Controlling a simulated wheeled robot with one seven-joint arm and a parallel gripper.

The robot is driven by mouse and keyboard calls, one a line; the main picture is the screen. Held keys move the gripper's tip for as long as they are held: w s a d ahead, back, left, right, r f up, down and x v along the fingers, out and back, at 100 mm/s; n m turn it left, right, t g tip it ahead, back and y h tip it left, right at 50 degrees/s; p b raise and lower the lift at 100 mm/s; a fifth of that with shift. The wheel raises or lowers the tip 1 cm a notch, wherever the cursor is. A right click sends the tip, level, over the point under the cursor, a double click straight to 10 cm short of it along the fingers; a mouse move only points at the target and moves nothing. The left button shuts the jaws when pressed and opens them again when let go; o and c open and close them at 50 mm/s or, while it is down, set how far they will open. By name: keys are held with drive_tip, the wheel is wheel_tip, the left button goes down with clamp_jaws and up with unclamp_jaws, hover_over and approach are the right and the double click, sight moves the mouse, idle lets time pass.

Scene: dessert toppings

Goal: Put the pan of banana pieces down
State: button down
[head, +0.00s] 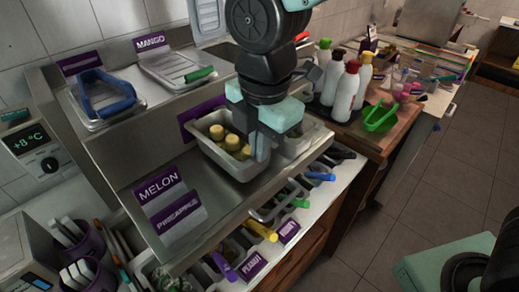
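The pan of banana pieces (218,161) is a pale rectangular metal pan in the middle of the head view. Several yellowish banana pieces (232,142) stand in it. My gripper (260,150) points down at the pan's right end, and its grey fingers are at the rim there, seemingly shut on it. The arm's dark wrist and pale teal gripper body hide the pan's back right part. The pan is at the steel topping counter (125,170). I cannot tell whether its bottom touches the counter or hangs slightly above it.
Another metal pan (308,136) is just right of my gripper. Lidded containers (190,68) stand on the upper shelf behind. Melon and pineapple labels (160,183) mark the counter at left. Coloured handles (262,231) line the front. White bottles (346,92) stand at right.

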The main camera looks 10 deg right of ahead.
drive_tip(key=shift+f, duration=1.05)
drive_tip(key=c, duration=2.1)
unclamp_jaws()
drive_tip(key=shift+f, duration=0.1)
drive_tip(key=o, duration=0.4)
